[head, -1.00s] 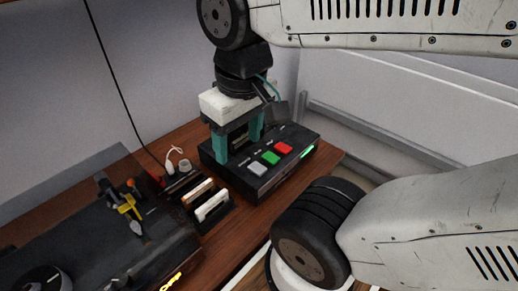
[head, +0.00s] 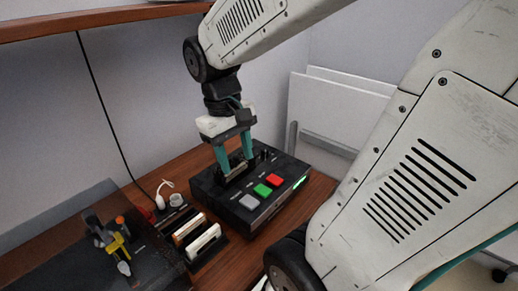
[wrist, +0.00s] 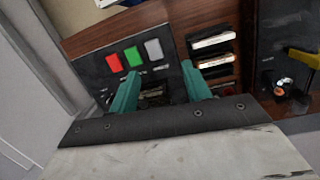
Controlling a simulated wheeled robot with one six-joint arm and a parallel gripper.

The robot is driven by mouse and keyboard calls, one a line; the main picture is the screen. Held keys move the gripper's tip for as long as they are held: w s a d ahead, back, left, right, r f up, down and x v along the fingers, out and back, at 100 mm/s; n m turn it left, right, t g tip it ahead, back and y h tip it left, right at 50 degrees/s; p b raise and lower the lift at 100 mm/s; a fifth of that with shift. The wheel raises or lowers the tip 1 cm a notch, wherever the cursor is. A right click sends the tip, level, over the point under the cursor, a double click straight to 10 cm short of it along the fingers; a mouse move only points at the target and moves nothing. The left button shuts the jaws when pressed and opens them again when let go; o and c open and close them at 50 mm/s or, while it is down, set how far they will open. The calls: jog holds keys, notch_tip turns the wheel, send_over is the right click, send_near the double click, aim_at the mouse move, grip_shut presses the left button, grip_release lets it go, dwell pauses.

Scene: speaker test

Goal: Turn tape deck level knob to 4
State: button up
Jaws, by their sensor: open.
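The tape deck (head: 283,199) is a black box with grey, green and red buttons on top and a lit green strip at its right front. My gripper (head: 236,168) points down over the left rear part of the deck, its two teal fingers apart. In the wrist view the open gripper (wrist: 160,70) has a dark recessed part of the deck (wrist: 100,70) between and below its fingers. I see nothing held. I cannot make out the level knob or its scale clearly; small dark shapes stand at the deck's rear, right of the fingers.
A holder with white and tan cassettes (head: 203,241) stands left of the deck. A white plug-like item (head: 176,200) is behind it. A dark machine with a yellow-handled tool (head: 117,243) is at far left. Bare wooden desk (head: 312,193) shows right of the deck.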

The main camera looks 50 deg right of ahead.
aim_at(265, 149)
jog(key=w+d+f+n, duration=0.2)
jog(key=w+d, duration=0.1)
jog(key=d, duration=0.3)
jog(key=w+d+f+n+g+h, duration=0.1)
jog(key=w+d+f+n, duration=0.1)
jog(key=d, duration=0.4)
jog(key=w+d+f+n+g, duration=0.1)
jog(key=w+d+f+n, duration=0.1)
jog(key=w+d+f, duration=0.2)
jog(key=shift+w+d+f+n+h, duration=0.15)
jog(key=shift+w+d, duration=0.15)
jog(key=shift+d, duration=0.2)
jog(key=shift+w+d+r+n+h, duration=0.15)
jog(key=shift+w+d, duration=0.1)
jog(key=shift+d, duration=0.2)
jog(key=shift+w+d+f+n+h, duration=0.15)
jog(key=shift+d+f+n, duration=0.5)
jog(key=shift+f, duration=0.45)
jog(key=shift+s+d+f+n+h, duration=0.1)
jog(key=shift+d+f+n+h, duration=0.1)
jog(key=shift+d+f+n, duration=0.65)
jog(key=shift+w+d+f+n+h, duration=0.25)
jog(key=shift+d+f, duration=0.35)
jog(key=shift+f, duration=0.7)
jog(key=shift+s, duration=0.2)
jog(key=c, duration=1)
